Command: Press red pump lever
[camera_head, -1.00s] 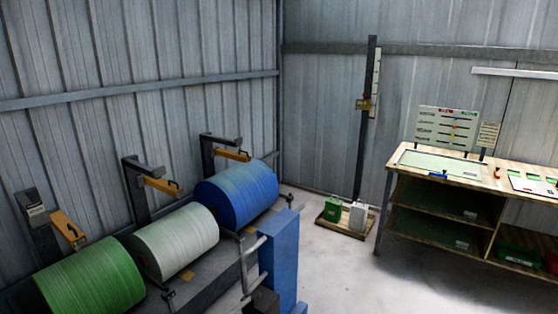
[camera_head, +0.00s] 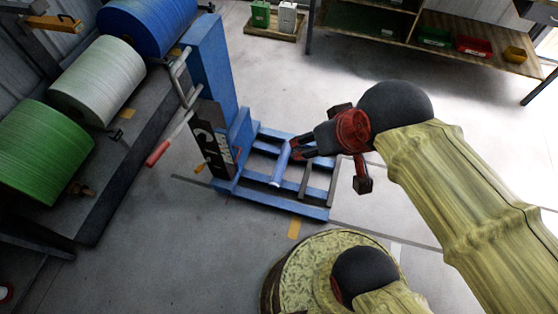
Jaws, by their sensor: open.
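The pump lever (camera_head: 173,135) is a light rod with a red grip (camera_head: 157,154) at its lower end. It slants down to the left from the dark panel of a blue lifting truck (camera_head: 211,75). My gripper (camera_head: 298,149) is open, black and red, and appears over the truck's blue forks in the picture. It is well to the right of the lever and apart from it, with nothing seen between its fingers. The lever's pivot is partly hidden by the truck's side parts.
Green, white and blue rolls (camera_head: 96,82) lie on a dark stand at the left. The truck's blue base (camera_head: 275,203) extends to the right on the floor. A wooden shelf unit (camera_head: 480,55) with bins stands at the back right. Floor in front of the lever is clear.

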